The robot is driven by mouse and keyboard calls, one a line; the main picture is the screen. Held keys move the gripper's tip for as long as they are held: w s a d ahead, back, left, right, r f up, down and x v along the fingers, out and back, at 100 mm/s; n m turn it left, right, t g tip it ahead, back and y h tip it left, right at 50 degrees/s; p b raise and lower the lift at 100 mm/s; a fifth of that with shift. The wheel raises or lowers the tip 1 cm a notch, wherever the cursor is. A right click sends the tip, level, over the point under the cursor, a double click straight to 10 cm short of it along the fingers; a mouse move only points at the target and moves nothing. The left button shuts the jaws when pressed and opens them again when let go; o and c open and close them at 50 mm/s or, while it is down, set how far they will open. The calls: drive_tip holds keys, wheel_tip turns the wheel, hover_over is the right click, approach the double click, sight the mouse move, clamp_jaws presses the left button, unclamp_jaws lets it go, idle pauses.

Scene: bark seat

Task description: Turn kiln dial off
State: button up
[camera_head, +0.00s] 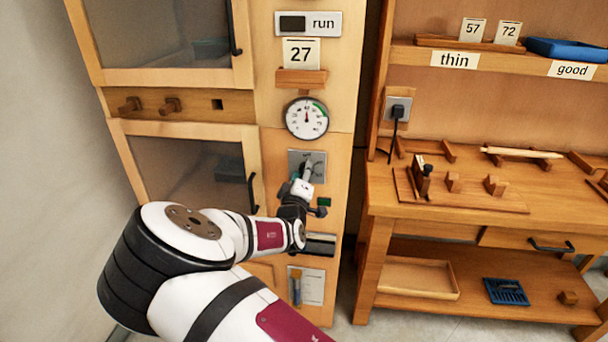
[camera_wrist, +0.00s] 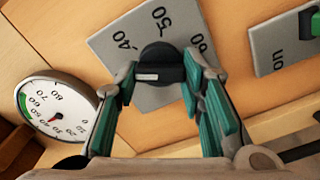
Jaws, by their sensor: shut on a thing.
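The kiln dial is a black round knob with a raised grip bar and a white mark (camera_wrist: 160,72). It sits on a grey plate (camera_wrist: 112,45) printed with 40, 50 and 60. The plate also shows in the head view (camera_head: 295,158), where my gripper and wrist hide most of the knob. My gripper (camera_wrist: 158,82) has its teal-padded fingers on either side of the knob's bar, shut on it. In the head view my gripper (camera_head: 306,178) reaches the plate from below.
A round gauge (camera_head: 306,118) is above the plate; it also shows at left in the wrist view (camera_wrist: 55,105). Cabinet doors with black handles (camera_head: 252,190) are left. A wooden workbench (camera_head: 380,200) stands right.

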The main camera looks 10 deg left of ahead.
drive_tip(key=n, duration=0.5)
drive_tip(key=shift+f+n, duration=0.15)
drive_tip(key=shift+n, duration=0.15)
drive_tip(key=shift+b, duration=0.3)
drive_tip(key=o, duration=1.2)
drive_tip(key=shift+c, duration=0.2)
drive_tip(key=shift+s, duration=0.1)
drive_tip(key=s, duration=1.1)
drive_tip(key=shift+s+a, duration=0.25)
drive_tip(key=shift+s, duration=0.15)
